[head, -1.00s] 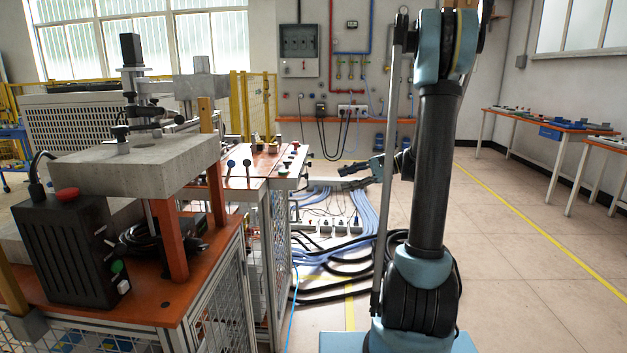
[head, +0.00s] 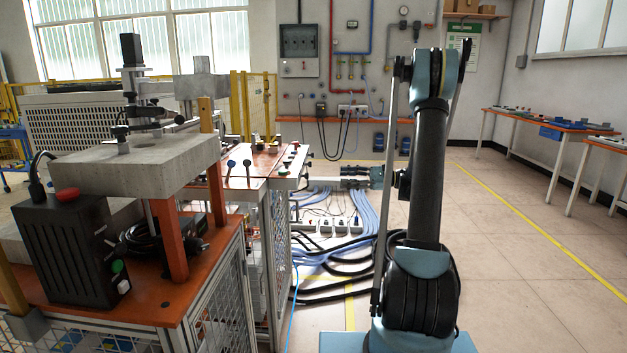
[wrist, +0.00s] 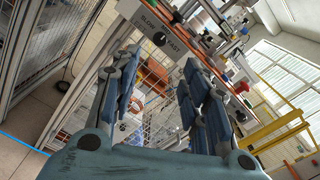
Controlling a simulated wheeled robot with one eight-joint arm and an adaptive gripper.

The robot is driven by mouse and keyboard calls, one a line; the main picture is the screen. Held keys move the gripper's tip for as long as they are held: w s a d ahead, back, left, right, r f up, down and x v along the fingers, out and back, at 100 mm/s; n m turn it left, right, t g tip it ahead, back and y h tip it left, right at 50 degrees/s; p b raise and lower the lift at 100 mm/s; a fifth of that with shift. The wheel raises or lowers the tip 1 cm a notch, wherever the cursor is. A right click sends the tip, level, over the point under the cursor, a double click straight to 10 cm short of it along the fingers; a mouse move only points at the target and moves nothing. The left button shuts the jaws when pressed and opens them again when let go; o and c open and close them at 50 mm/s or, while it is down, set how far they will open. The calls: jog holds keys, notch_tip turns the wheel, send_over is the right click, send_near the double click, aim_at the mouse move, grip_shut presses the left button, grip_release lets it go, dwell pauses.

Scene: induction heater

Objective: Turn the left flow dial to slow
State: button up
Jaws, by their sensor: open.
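A black round dial (wrist: 159,39) sits on a pale panel (wrist: 148,22) marked SLOW and FAST in the wrist view. SLOW is printed at its upper left and FAST at its lower right. Its pointer direction is too small to read. My gripper (wrist: 161,60) is open and empty, with the dial seen beyond and between its fingertips, apart from them. In the head view my gripper (head: 347,170) is level and points left at the right end of the orange-topped bench (head: 262,162). I cannot make out the dial in the head view.
Two lever knobs (head: 239,164) and small buttons stand on the bench top. Mesh guards (head: 281,250) close its side. Cables (head: 366,220) and a power strip lie on the floor below my gripper. Open floor (head: 520,250) lies to the right.

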aim_at(305, 176)
jog(key=a, duration=1.3)
jog(key=shift+w, duration=0.25)
jog(key=shift+a, duration=0.1)
grip_shut()
